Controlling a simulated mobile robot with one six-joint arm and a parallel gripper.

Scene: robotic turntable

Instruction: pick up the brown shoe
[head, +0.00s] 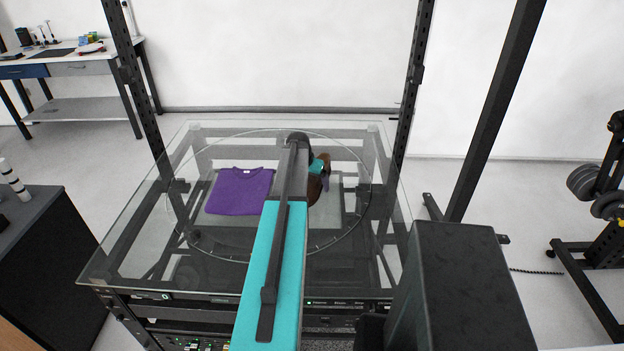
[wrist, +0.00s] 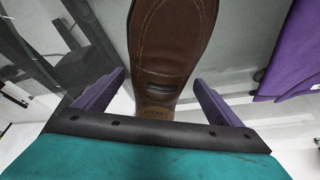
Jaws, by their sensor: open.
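The brown shoe (wrist: 172,40) fills the upper middle of the wrist view, with stitching and a dark slot across it. Its lower end lies between the two purple fingers of my gripper (wrist: 159,78), which are spread apart with a gap on each side. In the head view the shoe (head: 314,190) is on the glass turntable, mostly hidden behind my arm. My gripper (head: 323,178) is close over it there, also partly hidden. I cannot tell how high the fingers are above the glass.
A folded purple shirt (head: 240,190) lies on the turntable (head: 205,247), left of the shoe; in the wrist view the shirt (wrist: 292,60) is at the right. Dark upright posts (head: 411,85) flank the table. A workbench (head: 75,62) stands at the back left.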

